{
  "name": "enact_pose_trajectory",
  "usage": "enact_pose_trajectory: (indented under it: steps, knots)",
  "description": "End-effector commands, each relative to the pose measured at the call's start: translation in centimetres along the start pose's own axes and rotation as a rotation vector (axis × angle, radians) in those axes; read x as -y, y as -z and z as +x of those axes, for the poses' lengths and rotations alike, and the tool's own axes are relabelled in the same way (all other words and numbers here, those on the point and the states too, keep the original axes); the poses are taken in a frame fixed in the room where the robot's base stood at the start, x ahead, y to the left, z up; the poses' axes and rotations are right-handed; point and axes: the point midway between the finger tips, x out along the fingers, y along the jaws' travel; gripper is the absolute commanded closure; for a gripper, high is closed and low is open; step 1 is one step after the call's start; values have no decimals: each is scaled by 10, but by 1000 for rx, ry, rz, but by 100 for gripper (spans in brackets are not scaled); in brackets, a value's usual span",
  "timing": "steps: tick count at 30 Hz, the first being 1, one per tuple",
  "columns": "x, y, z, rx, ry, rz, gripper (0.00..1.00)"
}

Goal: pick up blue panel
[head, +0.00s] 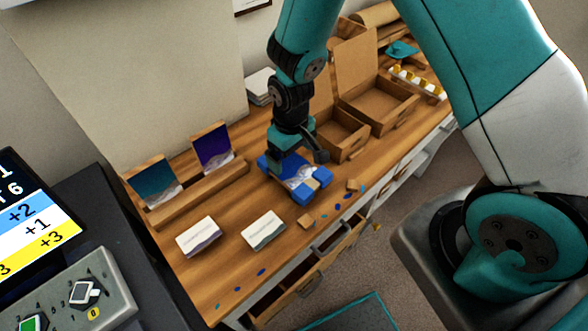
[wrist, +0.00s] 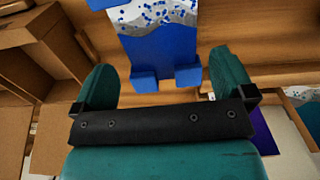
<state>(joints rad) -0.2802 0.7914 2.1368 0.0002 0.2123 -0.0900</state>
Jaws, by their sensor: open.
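The blue panel (head: 296,172) lies on the wooden table, with a white and silver speckled band across it and blue blocks at its corners. It also shows in the wrist view (wrist: 158,52), at the top centre, with two corner blocks at its lower edge. My gripper (head: 302,156) is over the panel and hides part of it in the head view. In the wrist view my gripper (wrist: 165,68) is open, with one teal finger on each side of the panel's lower end. I see no finger touching the panel.
A teal panel (head: 152,182) and a purple panel (head: 212,150) stand in a wooden rack (head: 206,192). Cardboard boxes (head: 341,139) stand close to the right of my gripper. A drawer (head: 287,303) is open below the table.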

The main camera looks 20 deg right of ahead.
Motion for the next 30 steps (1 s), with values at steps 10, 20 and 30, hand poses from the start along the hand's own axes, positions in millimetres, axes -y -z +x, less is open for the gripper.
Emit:
enact_pose_trajectory:
  steps: [10,20,30]
  knots:
    - [-1,-7,42,3,1,0,0]
    - [-1,-6,51,1,0,0,0]
    - [-1,-6,50,1,0,0,28]
